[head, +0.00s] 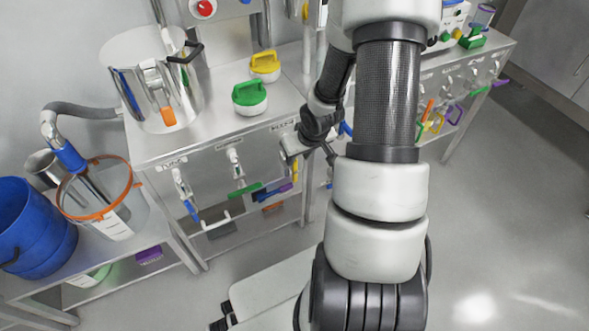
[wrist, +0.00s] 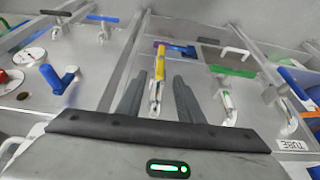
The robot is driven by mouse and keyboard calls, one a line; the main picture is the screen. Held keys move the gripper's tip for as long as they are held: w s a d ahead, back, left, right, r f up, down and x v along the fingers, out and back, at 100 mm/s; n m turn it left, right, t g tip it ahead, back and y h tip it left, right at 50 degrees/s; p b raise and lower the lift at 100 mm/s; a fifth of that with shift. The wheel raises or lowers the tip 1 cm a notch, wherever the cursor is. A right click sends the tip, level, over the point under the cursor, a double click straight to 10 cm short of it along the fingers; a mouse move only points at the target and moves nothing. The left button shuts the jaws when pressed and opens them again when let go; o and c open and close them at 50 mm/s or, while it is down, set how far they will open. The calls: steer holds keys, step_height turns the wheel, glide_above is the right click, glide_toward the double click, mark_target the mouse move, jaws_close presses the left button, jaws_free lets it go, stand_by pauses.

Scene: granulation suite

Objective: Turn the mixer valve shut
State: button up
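A valve with a yellow-tipped lever (wrist: 160,62) stands between the fingers of my gripper (wrist: 157,88) in the wrist view. The fingers are apart, one on each side of the lever, with gaps visible, so my gripper is open. In the head view my gripper (head: 318,152) is at the right part of the steel bench front, just below a small label (head: 284,124) that seems to read MIXER. A yellow piece (head: 295,170) shows just below the gripper there. My arm and gripper hide most of this valve in the head view.
Neighbouring valves hang along the bench front: one (head: 235,160) left of my gripper, another with a blue lever (head: 189,206) farther left. The wrist view shows a blue-handled valve (wrist: 60,78) at left and a TUBE label (wrist: 292,145) at right. Floor at right is clear.

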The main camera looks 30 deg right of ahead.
mark_target(296, 162)
steer(key=b+x, duration=0.2)
steer(key=x, duration=0.5)
steer(key=shift+f, duration=0.15)
jaws_close()
